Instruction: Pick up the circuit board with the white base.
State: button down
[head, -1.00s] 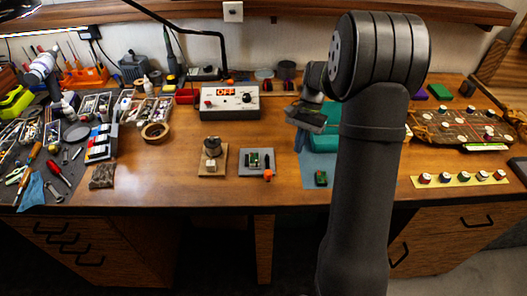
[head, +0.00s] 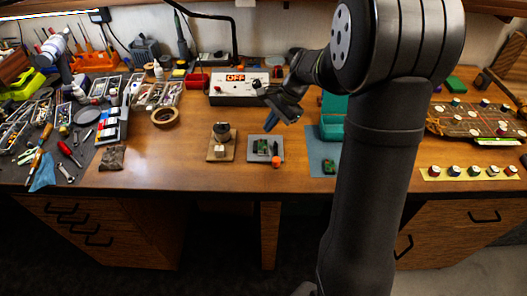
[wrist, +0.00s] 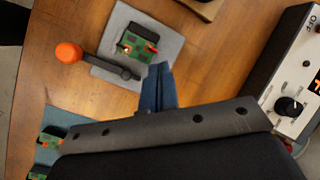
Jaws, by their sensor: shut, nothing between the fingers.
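A green circuit board (head: 262,147) with dark parts lies on a grey mat (head: 277,157) at mid-table. In the wrist view the board (wrist: 138,45) sits just beyond my fingertips; I cannot make out a white base under it. Another green board (head: 329,166) lies on a blue mat to the right. The wrist view shows green boards on that mat at lower left, one of them here (wrist: 52,139). My gripper (head: 270,126) has blue fingers, shut and empty, above the back of the grey mat. Its fingertips (wrist: 160,68) appear apart from the board.
An orange ball (wrist: 68,53) on a dark stick lies at the grey mat's edge, beside the board. A wooden block (head: 221,150) with a spool stands left of the mat. A power supply (head: 238,88) is behind, and a teal box (head: 333,112) is to the right.

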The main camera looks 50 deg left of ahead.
jog(key=s+a+r+m+t+y, duration=0.45)
jog(key=s+r+m+y, duration=0.3)
jog(key=s+m, duration=0.45)
jog(key=m+t+h, duration=0.5)
jog(key=m+t, duration=0.1)
jog(key=m, duration=0.9)
send_near(264, 144)
jog(key=s+d+r, duration=0.2)
jog(key=s+d, duration=0.4)
jog(key=d, duration=0.1)
jog(key=shift+g+y, duration=0.25)
jog(key=x, duration=0.9)
jog(key=shift+a+f, duration=0.15)
jog(key=shift+f, duration=0.3)
jog(key=shift+w+a, duration=1.45)
jog(key=w+a, duration=0.2)
jog(key=shift+w+a, duration=0.25)
jog(key=shift+w, duration=0.05)
